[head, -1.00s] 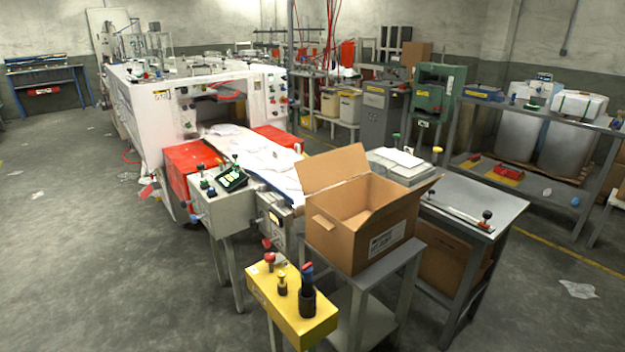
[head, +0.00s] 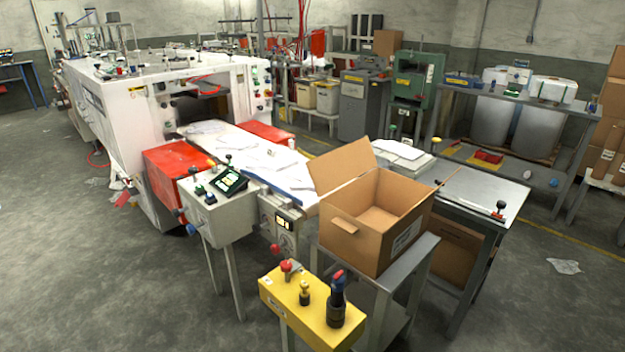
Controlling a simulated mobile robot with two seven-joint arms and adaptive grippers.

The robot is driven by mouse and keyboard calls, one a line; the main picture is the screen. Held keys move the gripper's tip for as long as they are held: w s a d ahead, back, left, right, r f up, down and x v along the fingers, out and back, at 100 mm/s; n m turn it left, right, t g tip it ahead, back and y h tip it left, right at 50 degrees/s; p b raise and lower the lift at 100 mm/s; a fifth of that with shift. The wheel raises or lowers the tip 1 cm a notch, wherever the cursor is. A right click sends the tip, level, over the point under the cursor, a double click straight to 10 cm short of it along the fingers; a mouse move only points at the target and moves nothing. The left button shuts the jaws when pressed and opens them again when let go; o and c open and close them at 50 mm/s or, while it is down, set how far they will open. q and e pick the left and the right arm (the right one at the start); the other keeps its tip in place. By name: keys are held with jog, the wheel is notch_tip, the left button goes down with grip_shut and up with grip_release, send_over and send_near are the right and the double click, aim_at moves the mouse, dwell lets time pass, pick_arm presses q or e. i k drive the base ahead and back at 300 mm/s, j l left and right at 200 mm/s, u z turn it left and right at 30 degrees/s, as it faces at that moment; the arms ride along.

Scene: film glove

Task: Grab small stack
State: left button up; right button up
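A small stack of white sheets (head: 400,150) lies on a light block on the grey table (head: 480,182), behind and to the right of the open box. More flat white film or paper pieces (head: 262,158) lie spread on the machine's outfeed belt. I cannot tell which of these the task means. Neither of my grippers shows in the head view.
An open, empty-looking cardboard box (head: 372,250) stands on a small grey stand. A yellow control box (head: 300,305) with knobs stands in front. A white machine (head: 120,110) with a control panel (head: 222,215) is at left.

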aim_at(303, 182)
jog(key=z, duration=0.55)
jog(key=j+z, duration=0.35)
jog(key=i+j+z, duration=0.1)
jog(key=z, duration=0.25)
jog(key=j+z, duration=0.65)
jog(key=k+j+z, duration=0.25)
jog(key=j, duration=0.25)
jog(key=k+j+z, duration=0.15)
jog(key=j, duration=0.3)
jog(key=j+z, duration=0.15)
jog(key=j, duration=0.35)
jog(key=k+j, duration=0.15)
jog(key=j, duration=0.15)
jog(key=k+j, duration=0.15)
jog(key=j, duration=0.15)
jog(key=k+j+z, duration=0.1)
jog(key=j, duration=0.2)
